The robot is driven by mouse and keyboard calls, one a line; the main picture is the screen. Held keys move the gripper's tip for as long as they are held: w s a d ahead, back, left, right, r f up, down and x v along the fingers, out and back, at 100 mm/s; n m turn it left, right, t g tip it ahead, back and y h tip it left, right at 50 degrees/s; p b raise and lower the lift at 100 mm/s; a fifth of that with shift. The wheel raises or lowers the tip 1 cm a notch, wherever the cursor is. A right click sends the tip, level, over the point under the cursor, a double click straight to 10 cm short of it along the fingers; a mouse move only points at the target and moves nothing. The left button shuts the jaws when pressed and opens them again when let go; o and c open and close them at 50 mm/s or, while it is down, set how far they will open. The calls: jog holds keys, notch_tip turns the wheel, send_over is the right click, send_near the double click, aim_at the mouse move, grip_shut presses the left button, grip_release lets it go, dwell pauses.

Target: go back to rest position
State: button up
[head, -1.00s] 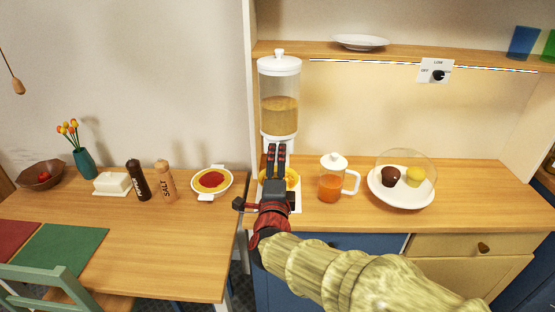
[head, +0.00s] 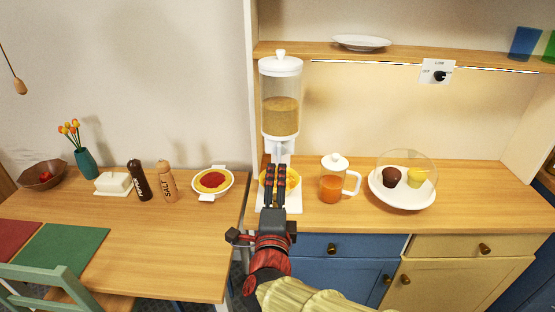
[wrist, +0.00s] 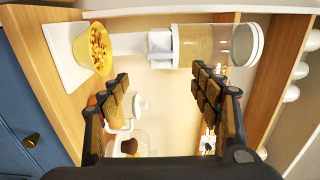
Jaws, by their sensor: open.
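My gripper (head: 275,188) is open and empty in front of the cereal dispenser. In the head view its fingers overlap the yellow bowl (head: 292,180) under the dispenser's spout and hide part of it. The cereal dispenser (head: 281,98) is clear with a white lid and stands upright, part full of tan cereal. In the wrist view the bowl (wrist: 82,50) holds cereal pieces and stands on the dispenser's white base (wrist: 62,62), apart from the fingers. The fingers (wrist: 165,95) are spread wide with nothing between them.
A jug (head: 332,187) of orange liquid and a domed plate (head: 402,197) with two muffins stand right on the counter. A pie dish (head: 213,182), a salt mill (head: 167,183), a pepper mill (head: 139,181) and a butter dish (head: 114,184) stand on the left table. A shelf (head: 400,58) runs above.

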jog(key=s+a+f+n+g+y, duration=0.6)
jog(key=a+f+n+y, duration=0.1)
jog(key=a+f+n, duration=0.35)
jog(key=s+d+n+g+p, duration=0.1)
jog(key=s+d+n+g, duration=0.2)
jog(key=s+n+g, duration=0.35)
jog(key=s+d+r+n+g+h+p, duration=0.1)
jog(key=s+d+n+h+p, duration=0.1)
jog(key=s+d, duration=0.5)
jog(key=s+d+r+n+h+p, duration=0.15)
jog(key=s+d, duration=0.25)
jog(key=d, duration=0.5)
jog(key=s+d+r+m+t+h+p, duration=0.1)
jog(key=d+r+m+h+p, duration=0.1)
jog(key=d+r, duration=0.6)
jog(key=d+h, duration=0.1)
jog(key=d, duration=0.2)
jog(key=shift+s+d+p, duration=0.2)
jog(key=shift+p, duration=0.15)
